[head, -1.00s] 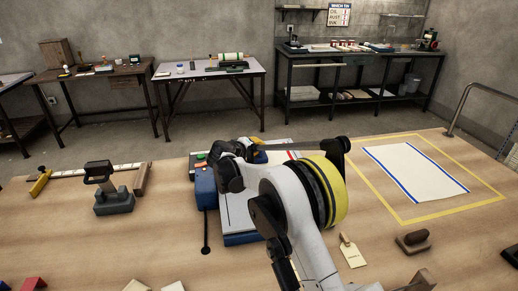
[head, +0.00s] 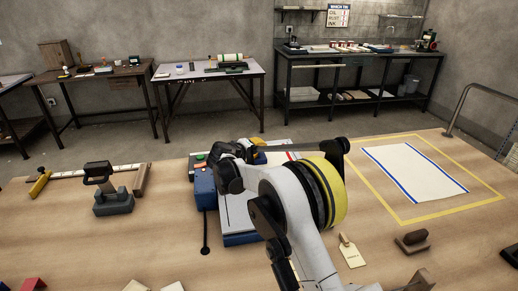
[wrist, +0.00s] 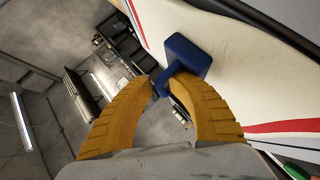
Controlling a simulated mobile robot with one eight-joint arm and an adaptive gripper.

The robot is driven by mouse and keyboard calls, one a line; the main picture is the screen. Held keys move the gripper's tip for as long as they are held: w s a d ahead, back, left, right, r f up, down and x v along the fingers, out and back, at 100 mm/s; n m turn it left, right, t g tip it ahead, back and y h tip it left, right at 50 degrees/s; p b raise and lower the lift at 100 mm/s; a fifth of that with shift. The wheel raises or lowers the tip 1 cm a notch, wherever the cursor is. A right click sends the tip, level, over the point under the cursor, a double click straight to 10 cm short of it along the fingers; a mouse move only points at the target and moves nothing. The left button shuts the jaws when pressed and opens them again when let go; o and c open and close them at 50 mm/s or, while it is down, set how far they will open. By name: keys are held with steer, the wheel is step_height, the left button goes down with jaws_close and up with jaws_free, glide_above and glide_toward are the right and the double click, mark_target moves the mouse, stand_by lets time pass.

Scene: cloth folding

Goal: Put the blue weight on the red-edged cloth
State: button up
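The blue weight (wrist: 192,53) shows in the wrist view, with a block body and a handle. My gripper (wrist: 162,83) has its two yellow fingers closed in on the handle. The white red-edged cloth (wrist: 240,75) lies behind the weight, with one red stripe on each side. I cannot tell whether the weight touches it. In the head view my arm hides most of that cloth, and a bit of its red edge (head: 293,155) shows. My gripper's fingers are mostly hidden there behind my arm.
A blue-edged cloth (head: 415,172) lies inside a yellow outline at the right. A dark grey handled weight (head: 113,202) stands at the left. A blue box (head: 203,187) sits beside my arm. A tag (head: 351,254) and a wooden-handled tool (head: 412,241) lie at the front right.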

steer(key=p+v, duration=0.4)
steer(key=v, duration=0.8)
steer(key=s+d+r+m+g+y, duration=0.1)
steer(key=s+d+r, duration=0.35)
steer(key=d, duration=0.25)
steer(key=s+d+r+m+g, duration=0.1)
steer(key=s+d+r+g, duration=0.15)
steer(key=s+d, duration=0.35)
steer(key=s+d+r+m+g+y, duration=0.1)
steer(key=s+d+r, duration=0.3)
steer(key=d, duration=0.5)
steer(key=s+d+f+m+y, duration=0.1)
steer(key=s+d, duration=0.1)
steer(key=s, duration=0.6)
steer(key=s+d+f+m+y, duration=0.1)
steer(key=s+d+m, duration=0.1)
steer(key=s, duration=0.7)
steer(key=s+d+f+m+y, duration=0.1)
steer(key=s+d, duration=0.3)
steer(key=s, duration=0.5)
steer(key=shift+f+m+y, duration=0.3)
steer(key=shift+f+m, duration=0.1)
steer(key=shift+f, duration=0.05)
steer(key=shift+g, duration=0.25)
